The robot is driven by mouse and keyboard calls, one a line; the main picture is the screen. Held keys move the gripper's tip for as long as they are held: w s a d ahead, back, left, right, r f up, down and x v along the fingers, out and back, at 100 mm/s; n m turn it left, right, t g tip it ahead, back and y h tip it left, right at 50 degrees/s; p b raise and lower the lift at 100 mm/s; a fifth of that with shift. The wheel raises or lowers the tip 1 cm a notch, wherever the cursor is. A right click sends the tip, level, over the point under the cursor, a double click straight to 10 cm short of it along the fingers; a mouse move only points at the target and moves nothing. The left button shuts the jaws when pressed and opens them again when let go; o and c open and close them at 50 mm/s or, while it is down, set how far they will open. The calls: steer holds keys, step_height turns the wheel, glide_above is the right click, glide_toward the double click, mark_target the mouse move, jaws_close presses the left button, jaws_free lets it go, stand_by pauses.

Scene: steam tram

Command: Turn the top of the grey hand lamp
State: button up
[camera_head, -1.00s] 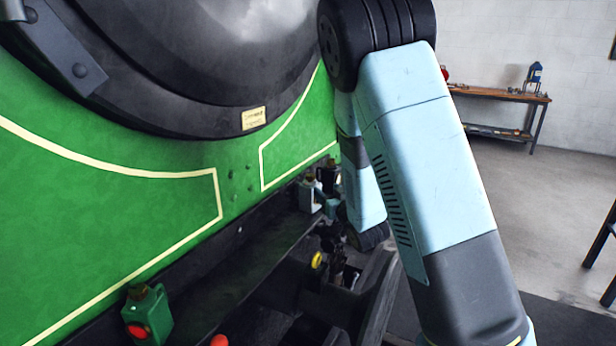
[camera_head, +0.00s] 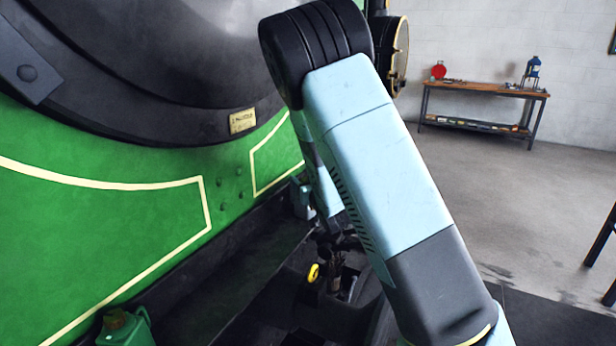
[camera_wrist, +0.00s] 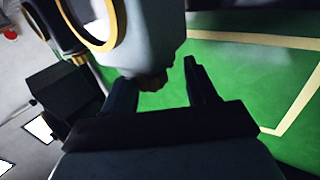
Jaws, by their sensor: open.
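The grey hand lamp (camera_head: 301,198) stands on the dark ledge along the green front in the head view, partly covered by my arm. In the wrist view the picture is turned over, and a large grey lamp body (camera_wrist: 158,35) fills the upper middle. Its brown top knob (camera_wrist: 153,79) points down in the picture, between the fingers of my gripper (camera_wrist: 161,84). My gripper is open, with one finger on each side of the knob. I cannot tell whether either finger touches it. In the head view my arm hides the gripper.
A yellow ring-shaped part (camera_head: 313,272) sits below the ledge. In the wrist view a yellow-rimmed lens (camera_wrist: 108,38) is close by on the left. A workbench (camera_head: 478,90) stands far off; the floor between is clear.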

steer(key=shift+w+d, duration=0.1)
steer(key=shift+w, duration=0.25)
steer(key=shift+d, duration=0.2)
steer(key=c, duration=0.9)
